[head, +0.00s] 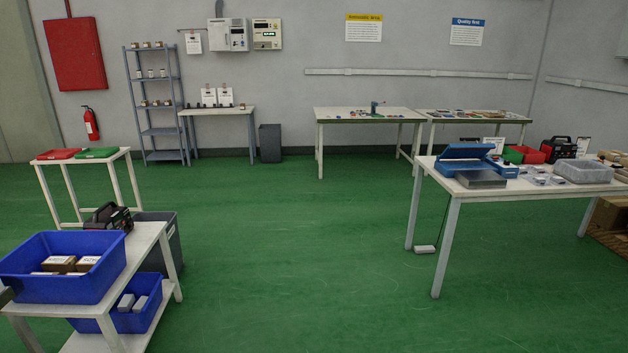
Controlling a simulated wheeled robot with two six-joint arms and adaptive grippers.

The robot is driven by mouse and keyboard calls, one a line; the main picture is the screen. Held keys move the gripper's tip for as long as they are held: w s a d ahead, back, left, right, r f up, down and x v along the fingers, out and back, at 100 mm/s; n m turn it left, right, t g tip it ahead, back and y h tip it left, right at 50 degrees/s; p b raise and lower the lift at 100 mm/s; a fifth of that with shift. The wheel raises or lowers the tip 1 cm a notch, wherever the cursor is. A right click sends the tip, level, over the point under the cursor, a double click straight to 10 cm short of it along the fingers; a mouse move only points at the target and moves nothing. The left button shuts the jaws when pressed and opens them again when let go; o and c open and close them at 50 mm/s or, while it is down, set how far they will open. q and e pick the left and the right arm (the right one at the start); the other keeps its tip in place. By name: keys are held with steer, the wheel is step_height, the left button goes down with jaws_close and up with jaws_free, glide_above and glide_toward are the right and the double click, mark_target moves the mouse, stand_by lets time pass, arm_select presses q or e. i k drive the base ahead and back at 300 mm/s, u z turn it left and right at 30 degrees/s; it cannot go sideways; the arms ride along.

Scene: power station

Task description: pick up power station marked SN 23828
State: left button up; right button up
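A black device with a carry handle, which looks like a power station (109,218), stands on the upper shelf of the white cart at the lower left, behind a blue bin. A second dark device with a handle and some red on it, also like a power station (558,149), stands at the back of the white table on the right. No serial number is readable on either, so I cannot tell which is SN 23828. Neither of my grippers is clearly in view. A small dark piece shows at the left edge; I cannot tell what it is.
The white cart (150,240) holds blue bins (62,288); a grey bin (160,238) stands behind it. The right table (440,178) carries a blue case (468,158), trays and red and green bins. Open green floor lies between them. More tables and a shelf line the wall.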

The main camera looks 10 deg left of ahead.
mark_target(114, 217)
steer(key=u, duration=0.3)
steer(key=i, duration=3.05)
steer(key=u, duration=1.35)
steer(key=i, duration=2.05)
steer(key=u, duration=0.55)
